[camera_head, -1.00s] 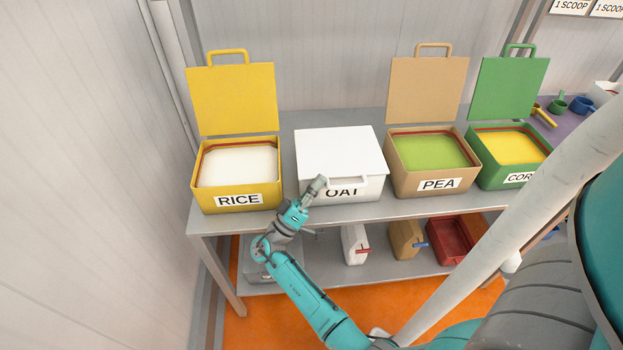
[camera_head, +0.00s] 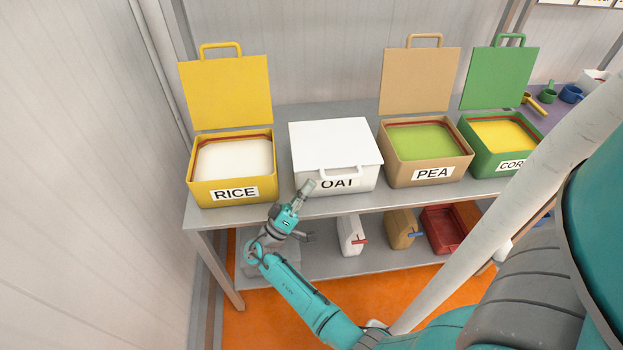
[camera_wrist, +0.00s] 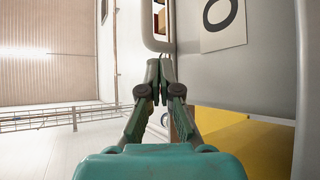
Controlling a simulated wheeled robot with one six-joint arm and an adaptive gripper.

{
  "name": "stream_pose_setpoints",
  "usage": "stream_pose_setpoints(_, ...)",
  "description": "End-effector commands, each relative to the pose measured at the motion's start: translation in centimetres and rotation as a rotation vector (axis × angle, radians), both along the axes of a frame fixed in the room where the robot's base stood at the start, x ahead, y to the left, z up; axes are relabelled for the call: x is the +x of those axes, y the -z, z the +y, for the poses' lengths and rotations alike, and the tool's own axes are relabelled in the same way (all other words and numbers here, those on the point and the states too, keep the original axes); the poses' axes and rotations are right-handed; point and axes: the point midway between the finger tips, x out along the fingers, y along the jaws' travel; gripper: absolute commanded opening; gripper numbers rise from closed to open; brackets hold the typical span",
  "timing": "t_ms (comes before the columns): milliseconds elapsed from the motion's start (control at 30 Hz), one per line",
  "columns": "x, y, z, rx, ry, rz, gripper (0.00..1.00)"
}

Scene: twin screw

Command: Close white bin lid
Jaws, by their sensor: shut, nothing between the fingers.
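The white bin (camera_head: 355,187), labelled OAT, stands on the shelf top between the yellow and tan bins. Its white lid (camera_head: 335,143) lies flat over the top, with its loop handle (camera_head: 345,174) at the front edge. Any small gap under the lid cannot be made out. My gripper (camera_head: 311,184) is in front of the bin's front left corner, below and left of the handle. In the wrist view my gripper (camera_wrist: 161,66) is shut and empty, its tips just short of the handle (camera_wrist: 149,42). The bin's front wall (camera_wrist: 265,70) is beside it.
The yellow RICE bin (camera_head: 206,190), tan PEA bin (camera_head: 400,175) and green corn bin (camera_head: 480,163) stand with lids upright. Scoops (camera_head: 549,93) lie at the far right. Containers sit on the lower shelf (camera_head: 320,262). A wall rises at the left.

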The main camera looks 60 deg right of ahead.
Motion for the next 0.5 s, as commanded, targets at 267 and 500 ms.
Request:
stream_pose_setpoints(267, 1.6, 3.2, 4.4, -0.006, -0.009, -0.002, 0.0)
stream_pose_setpoints(500, 2.2, 4.8, 6.5, -0.01, -0.008, -0.005, 0.0)
